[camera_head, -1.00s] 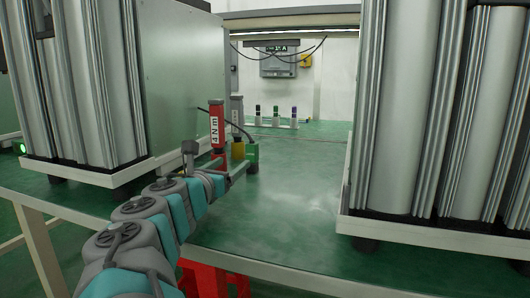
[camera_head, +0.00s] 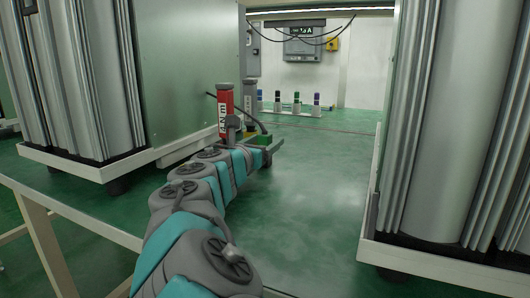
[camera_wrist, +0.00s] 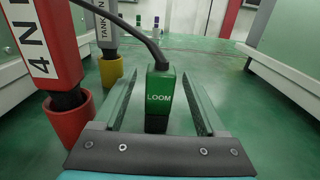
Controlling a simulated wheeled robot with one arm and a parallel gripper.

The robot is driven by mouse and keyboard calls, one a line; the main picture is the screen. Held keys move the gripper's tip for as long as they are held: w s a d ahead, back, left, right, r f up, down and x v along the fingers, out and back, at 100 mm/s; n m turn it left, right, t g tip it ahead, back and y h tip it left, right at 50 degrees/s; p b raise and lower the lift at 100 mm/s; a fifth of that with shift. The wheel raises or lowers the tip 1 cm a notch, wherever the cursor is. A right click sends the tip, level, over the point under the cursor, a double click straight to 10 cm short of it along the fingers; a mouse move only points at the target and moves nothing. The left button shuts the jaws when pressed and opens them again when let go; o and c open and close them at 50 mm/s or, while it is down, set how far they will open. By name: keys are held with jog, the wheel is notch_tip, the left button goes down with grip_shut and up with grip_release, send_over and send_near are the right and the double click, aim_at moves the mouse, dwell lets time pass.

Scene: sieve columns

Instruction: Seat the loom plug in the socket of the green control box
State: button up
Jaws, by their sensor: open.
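The loom plug (camera_wrist: 162,85) is a green block lettered LOOM, with a dark cable bending up and left from its top. It stands upright between the two fingers of my gripper (camera_wrist: 160,78), which is open, with gaps visible on both sides. The plug's lower end is dark, and I cannot tell what it rests on. In the head view the plug (camera_head: 262,140) shows small and green beside my gripper (camera_head: 271,147), partly covered by it. I cannot make out a green control box or its socket.
A red tool (camera_wrist: 42,40) marked 4 N m stands in a red cup (camera_wrist: 70,121) left of my gripper; a grey tool (camera_wrist: 100,30) stands in a yellow cup (camera_wrist: 111,68). Tall metal columns (camera_head: 460,120) flank the green floor. Several small capped posts (camera_head: 296,102) stand beyond.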

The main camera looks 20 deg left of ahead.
aim_at(270, 139)
jog(key=w, duration=0.3)
jog(key=shift+w+d+f, duration=0.15)
jog(key=shift+w, duration=0.05)
grip_shut()
dwell(0.4)
